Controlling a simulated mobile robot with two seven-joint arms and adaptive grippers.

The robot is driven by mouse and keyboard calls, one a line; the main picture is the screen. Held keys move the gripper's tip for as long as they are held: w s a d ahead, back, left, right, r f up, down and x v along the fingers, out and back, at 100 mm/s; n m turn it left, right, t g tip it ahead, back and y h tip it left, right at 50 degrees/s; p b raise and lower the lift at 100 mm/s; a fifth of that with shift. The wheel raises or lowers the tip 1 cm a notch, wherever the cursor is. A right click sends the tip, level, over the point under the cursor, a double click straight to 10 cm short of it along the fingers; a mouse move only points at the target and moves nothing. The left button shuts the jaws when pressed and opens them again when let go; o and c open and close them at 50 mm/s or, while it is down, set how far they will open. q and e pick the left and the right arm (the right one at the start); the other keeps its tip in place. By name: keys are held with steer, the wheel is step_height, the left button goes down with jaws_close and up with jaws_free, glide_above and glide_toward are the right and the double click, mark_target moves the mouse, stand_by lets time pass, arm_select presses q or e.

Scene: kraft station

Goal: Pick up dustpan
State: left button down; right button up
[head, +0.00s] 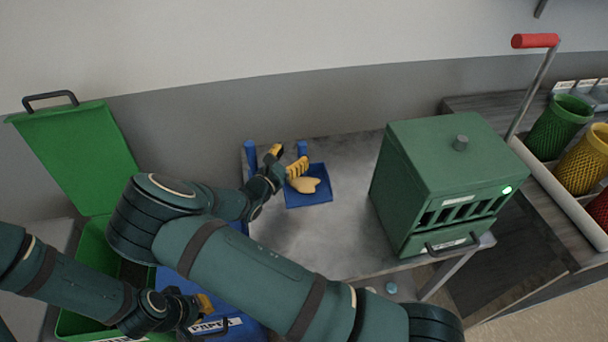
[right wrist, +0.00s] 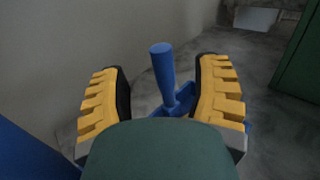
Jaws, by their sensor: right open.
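The blue dustpan (head: 318,193) lies on the grey table, with its handle (head: 302,148) standing upright at its back. My right gripper (head: 285,162) is open beside the handle. In the right wrist view the blue handle (right wrist: 163,75) stands between and beyond the spread yellow fingers (right wrist: 160,100), with a gap on both sides. The palm hides part of the pan. A pale yellow shape (head: 306,185) shows over the pan; I cannot tell what it is. My left gripper (head: 204,304) is low at the left, its jaws unclear.
A green cabinet (head: 440,170) stands on the table's right. A blue post (head: 250,157) stands at the table's left edge. An open green bin (head: 95,240) and a blue bin labelled PAPER (head: 245,325) are at the left. Mesh baskets (head: 560,125) stand far right. Free tabletop (head: 345,230) lies before the cabinet.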

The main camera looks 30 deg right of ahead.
mark_target(299, 148)
steer(key=x, duration=0.5)
steer(key=shift+d, duration=0.15)
steer(key=shift+r, duration=0.1)
jaws_close()
